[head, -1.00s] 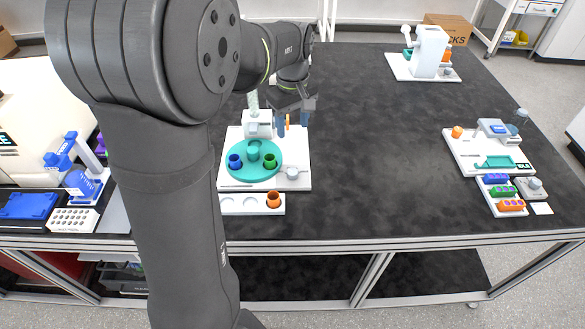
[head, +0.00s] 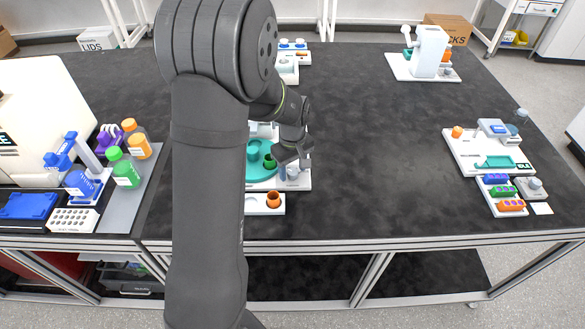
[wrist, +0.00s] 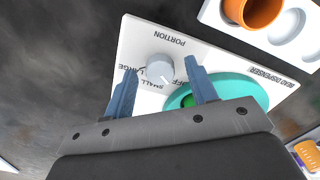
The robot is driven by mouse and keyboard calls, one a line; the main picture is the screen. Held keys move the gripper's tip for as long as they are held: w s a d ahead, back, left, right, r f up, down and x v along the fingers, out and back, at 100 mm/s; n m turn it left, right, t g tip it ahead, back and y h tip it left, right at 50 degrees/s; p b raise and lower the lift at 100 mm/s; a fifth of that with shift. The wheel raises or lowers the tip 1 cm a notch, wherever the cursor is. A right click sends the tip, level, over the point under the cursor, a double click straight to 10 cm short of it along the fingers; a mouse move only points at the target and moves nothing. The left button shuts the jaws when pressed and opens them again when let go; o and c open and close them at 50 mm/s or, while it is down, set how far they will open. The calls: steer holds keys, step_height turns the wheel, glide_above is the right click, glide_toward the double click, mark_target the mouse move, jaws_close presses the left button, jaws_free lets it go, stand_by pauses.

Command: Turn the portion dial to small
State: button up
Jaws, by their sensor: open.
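The portion dial (wrist: 160,70) is a small grey-white round knob on the white base plate (wrist: 140,45) of the dispenser. The labels PORTION, LARGE, SMALL and OFF are printed around it, upside down in the wrist view. A pale pointer line lies on the knob, toward the SMALL and OFF side; I cannot tell exactly which mark it meets. My gripper (wrist: 161,74) is open, with one blue finger on either side of the dial and gaps showing between. In the head view my gripper (head: 293,167) is low over the plate's right front corner.
The teal turntable (wrist: 232,88) with a green cup is close beside one finger. A white tray (head: 256,208) with an orange cup (head: 273,200) lies in front of the plate. Bottles (head: 126,172) stand at the left. The table to the right is clear up to the far stations.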

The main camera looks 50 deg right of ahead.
steer(key=shift+f, duration=0.25)
steer(key=shift+c, duration=0.2)
steer(key=c, duration=0.9)
steer(key=shift+c, duration=0.2)
steer(key=shift+m, duration=0.3)
steer(key=m, duration=0.4)
steer(key=shift+r, duration=0.1)
steer(key=m, duration=0.6)
